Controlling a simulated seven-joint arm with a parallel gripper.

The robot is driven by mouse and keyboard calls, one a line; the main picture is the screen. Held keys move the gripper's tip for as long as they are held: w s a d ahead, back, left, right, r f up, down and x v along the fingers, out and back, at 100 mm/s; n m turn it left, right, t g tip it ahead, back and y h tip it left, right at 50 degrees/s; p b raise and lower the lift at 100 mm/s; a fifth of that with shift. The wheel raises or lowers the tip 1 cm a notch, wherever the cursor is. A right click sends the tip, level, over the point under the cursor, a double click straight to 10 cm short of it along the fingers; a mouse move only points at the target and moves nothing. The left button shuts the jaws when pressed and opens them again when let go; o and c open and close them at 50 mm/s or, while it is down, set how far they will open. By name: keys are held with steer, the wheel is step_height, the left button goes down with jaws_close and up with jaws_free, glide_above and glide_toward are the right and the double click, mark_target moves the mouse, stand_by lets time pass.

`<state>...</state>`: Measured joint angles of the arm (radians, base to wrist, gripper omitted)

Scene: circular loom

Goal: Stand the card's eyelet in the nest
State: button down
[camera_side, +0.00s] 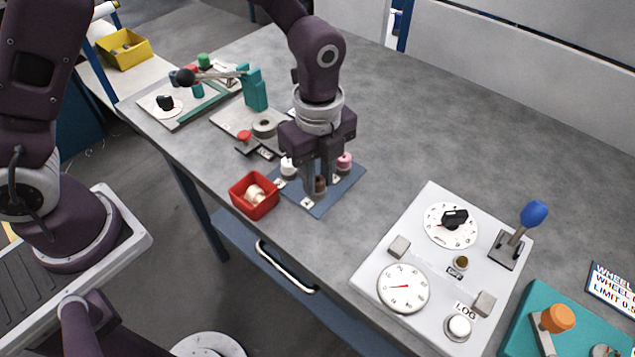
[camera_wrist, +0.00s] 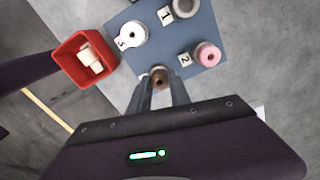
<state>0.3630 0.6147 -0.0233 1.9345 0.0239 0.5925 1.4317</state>
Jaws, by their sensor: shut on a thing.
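My gripper (camera_side: 319,190) points down over a blue-grey mat (camera_side: 316,206) and is shut on a small brown spool-like piece (camera_side: 320,184). The brown piece also shows between the fingertips in the wrist view (camera_wrist: 160,77); I cannot tell whether it touches the mat. On the mat stand a white ring-topped piece (camera_wrist: 132,35) by label 3 and a pink one (camera_wrist: 207,54) by label 2. A pale ring (camera_wrist: 185,8) is by label 1, partly cut off. I cannot make out which piece is the card's eyelet, or pick out the nest.
A red bin (camera_side: 240,206) holding a cream piece (camera_side: 256,193) is left of the mat. A white panel (camera_side: 374,278) with dials, blocks, a small brass-coloured cup (camera_side: 460,262) and a blue-knobbed lever (camera_side: 534,214) lies right. Behind left is a green fixture (camera_side: 254,88). Bare table separates mat and panel.

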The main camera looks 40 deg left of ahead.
mark_target(318, 180)
steer(key=shift+r, duration=2.1)
step_height(318, 180, up, 12)
steer(key=w+a+n, duration=0.2)
steer(key=a+n, duration=0.1)
steer(key=a, duration=0.6)
steer(key=w+a+n, duration=0.3)
steer(key=a, duration=0.6)
steer(key=shift+s+f, duration=0.15)
steer(key=shift+f, duration=2.65)
steer(key=shift+s+f, duration=0.1)
steer(key=shift+f, duration=2.65)
steer(key=shift+f, duration=0.3)
steer(key=shift+f, duration=0.75)
